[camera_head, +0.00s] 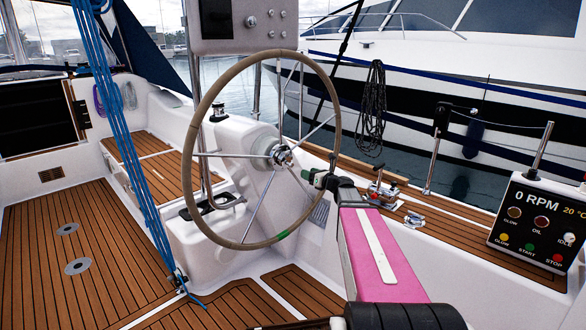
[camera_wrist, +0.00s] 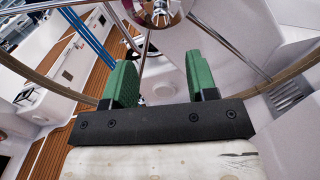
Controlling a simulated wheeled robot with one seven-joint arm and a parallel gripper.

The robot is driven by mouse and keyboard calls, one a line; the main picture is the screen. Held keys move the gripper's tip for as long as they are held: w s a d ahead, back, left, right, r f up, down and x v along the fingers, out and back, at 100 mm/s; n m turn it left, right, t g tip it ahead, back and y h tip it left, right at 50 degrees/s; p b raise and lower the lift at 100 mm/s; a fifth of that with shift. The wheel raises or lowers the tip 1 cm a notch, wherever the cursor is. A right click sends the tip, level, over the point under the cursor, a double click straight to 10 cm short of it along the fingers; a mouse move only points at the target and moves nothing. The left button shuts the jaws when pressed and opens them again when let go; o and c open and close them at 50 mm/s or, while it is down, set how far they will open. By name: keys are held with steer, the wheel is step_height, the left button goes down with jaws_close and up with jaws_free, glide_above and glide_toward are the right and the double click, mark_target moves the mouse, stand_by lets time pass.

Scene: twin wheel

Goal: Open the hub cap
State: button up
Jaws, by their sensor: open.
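The hub cap (camera_head: 281,155) is a small shiny disc at the middle of the steering wheel (camera_head: 187,170), which has a tan rim and metal spokes. It also shows at the top edge of the wrist view (camera_wrist: 158,10), partly cut off. My gripper (camera_head: 308,176) is at the right of the hub, a short way off and apart from it. In the wrist view, its two green fingers (camera_wrist: 160,80) are spread wide with nothing between them, below the hub cap. Whether the cap is loose cannot be told.
Wheel spokes and rim surround the hub. An instrument box (camera_head: 237,25) hangs above the wheel. Blue ropes (camera_head: 122,140) run down at the left. A control panel (camera_head: 540,225) stands at the right. A metal lever fitting (camera_head: 380,190) sits on the side deck.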

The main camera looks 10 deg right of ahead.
mark_target(292, 166)
steer(key=x, duration=1)
steer(key=shift+w+a, duration=0.15)
steer(key=shift+w, duration=0.15)
steer(key=shift+c, duration=0.4)
jaws_close()
